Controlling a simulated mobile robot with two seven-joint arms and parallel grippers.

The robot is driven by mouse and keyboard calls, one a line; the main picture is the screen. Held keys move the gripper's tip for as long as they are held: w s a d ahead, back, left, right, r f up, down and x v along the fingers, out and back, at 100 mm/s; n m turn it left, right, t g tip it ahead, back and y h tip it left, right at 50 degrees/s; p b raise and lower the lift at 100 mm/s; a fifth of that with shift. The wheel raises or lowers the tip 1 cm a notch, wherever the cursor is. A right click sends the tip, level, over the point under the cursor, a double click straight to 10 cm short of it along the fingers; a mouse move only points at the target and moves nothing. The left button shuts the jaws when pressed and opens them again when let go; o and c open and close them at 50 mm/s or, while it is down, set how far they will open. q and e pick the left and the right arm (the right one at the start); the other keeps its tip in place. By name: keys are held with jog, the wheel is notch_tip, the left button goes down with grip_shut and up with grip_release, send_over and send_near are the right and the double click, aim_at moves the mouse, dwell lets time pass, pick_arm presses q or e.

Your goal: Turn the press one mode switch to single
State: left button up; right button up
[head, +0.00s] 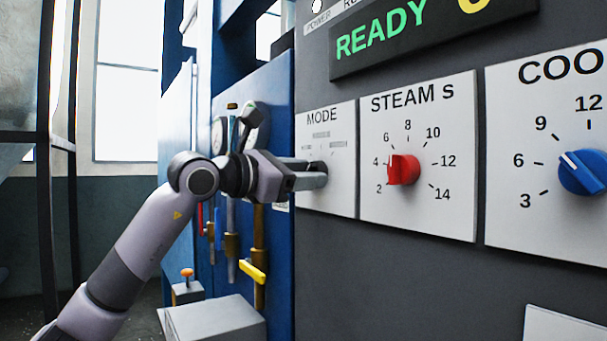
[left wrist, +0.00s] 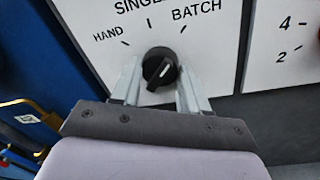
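The press one mode switch is a round black knob (left wrist: 160,68) on a white plate (left wrist: 100,25) lettered HAND, SINGLE (partly cut off) and BATCH in the left wrist view. Its white mark points up and right, toward BATCH. My left gripper (left wrist: 160,82) has one finger on each side of the knob, open around it. Whether a fingertip touches the knob, I cannot tell. In the head view, my left gripper (head: 318,173) reaches the lower part of the MODE plate (head: 340,195) and mostly covers the knob. My right gripper is not in view.
Right of the MODE plate are a red steam knob (head: 403,170) and a blue cooling knob (head: 583,172). A READY display (head: 400,35) is above. Left of the panel, pipes with a yellow handle (head: 252,271) stand by the blue press side. A grey box (head: 215,318) is below.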

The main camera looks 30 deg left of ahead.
pick_arm(q)
jog(key=shift+n, duration=0.4)
jog(key=shift+r+n+g+p, duration=0.1)
jog(key=shift+n+g+p, duration=0.25)
jog(key=shift+n, duration=3.55)
jog(key=o, duration=1.1)
jog(key=shift+c, duration=0.2)
jog(key=b+v, duration=0.2)
jog(key=v, duration=0.5)
